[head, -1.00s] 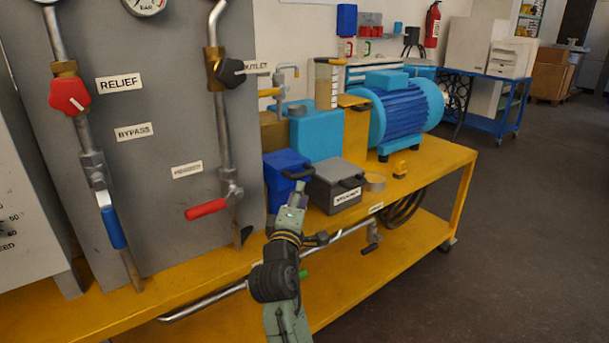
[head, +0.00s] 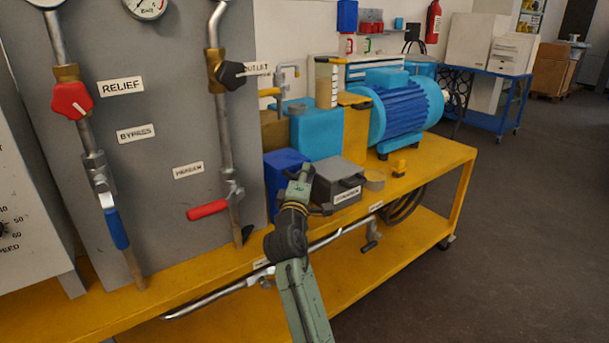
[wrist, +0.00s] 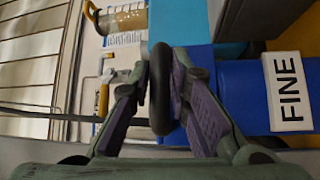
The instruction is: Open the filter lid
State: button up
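The filter is a blue box (head: 284,170) on the yellow bench, between the panel and a grey box. My gripper (head: 303,172) is at its right front edge and partly hides it. In the wrist view, a white label reading FINE (wrist: 287,91) sits on the blue body (wrist: 240,92). A thick black handle (wrist: 160,88) stands between the fingers of my gripper (wrist: 161,68). The fingers converge on the handle and appear to touch both sides. The lid's seam is hidden, so I cannot tell whether the lid is raised.
A grey box (head: 337,183) with a black handle is close on the right, near my arm. The grey panel (head: 150,180) with a red-handled valve (head: 207,210) is on the left. A blue motor (head: 400,108) stands behind. A pipe runs below the bench top.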

grip_shut()
jog(key=shift+r, duration=0.1)
dwell(0.4)
jog(key=shift+w+a+r+n+p, duration=0.1)
jog(key=shift+r+n+p, duration=0.2)
jog(key=shift+r+p, duration=0.5)
jog(key=shift+n+g, duration=0.4)
jog(key=shift+g, duration=0.1)
jog(key=w+a+r+p, duration=0.1)
jog(key=w+r+p, duration=0.1)
jog(key=w+a+r+p, duration=0.2)
jog(key=r, duration=0.1)
jog(key=w+a+r+p, duration=0.2)
jog(key=r+p, duration=0.1)
jog(key=shift+w, duration=0.35)
jog(key=shift+w+a+r, duration=0.25)
jog(key=shift+w+a, duration=0.1)
jog(key=shift+w, duration=0.2)
jog(key=shift+w+a+r, duration=0.25)
jog(key=shift+w+a, duration=0.1)
jog(key=shift+w, duration=0.2)
